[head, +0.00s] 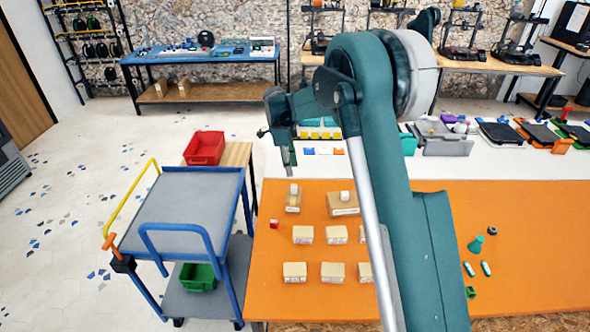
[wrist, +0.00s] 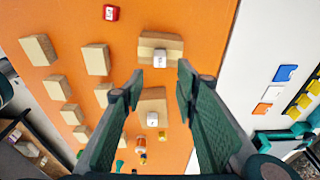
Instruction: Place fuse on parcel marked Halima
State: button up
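My gripper (head: 291,160) hangs above the far left part of the orange table. In the wrist view its two fingers are apart with nothing held between them (wrist: 160,82). Two tan parcels at the far edge carry white lettered blocks: the left parcel (head: 293,206) with its block (head: 294,188), and the right parcel (head: 343,211) with its block (head: 346,197). Several bare-topped parcels, such as one at front left (head: 294,272), stand nearer. Their labels are too small to read, so I cannot tell which is Halima's. I cannot surely identify the fuse; two small teal capsules (head: 478,268) lie at right.
A red block (head: 274,224) lies left of the parcels. A teal funnel-like piece (head: 476,244) stands at right. A blue-framed cart (head: 185,200) stands left of the table. Blue, white and orange cards (head: 323,151) lie on the white surface behind. My arm hides part of the table.

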jog(key=s+d+r+n+t+y, duration=0.15)
jog(key=s+d+r+n, duration=0.25)
jog(key=s+d+r, duration=0.55)
jog(key=s+d+r+n+t, duration=0.2)
jog(key=s+d+r+n, duration=0.4)
jog(key=s+r, duration=0.65)
jog(key=s+d+f+n+t, duration=0.1)
jog(key=s+d+n, duration=0.1)
jog(key=s, duration=0.7)
jog(key=s+d+f+n+t, duration=0.1)
jog(key=s+d+n, duration=0.2)
jog(key=s, duration=0.7)
jog(key=s+d+f+n+t, duration=0.1)
jog(key=s+d, duration=0.4)
jog(key=s, duration=0.5)
jog(key=shift+d+f+n+t, duration=0.15)
jog(key=shift+f+n+t, duration=0.3)
jog(key=shift+n, duration=0.55)
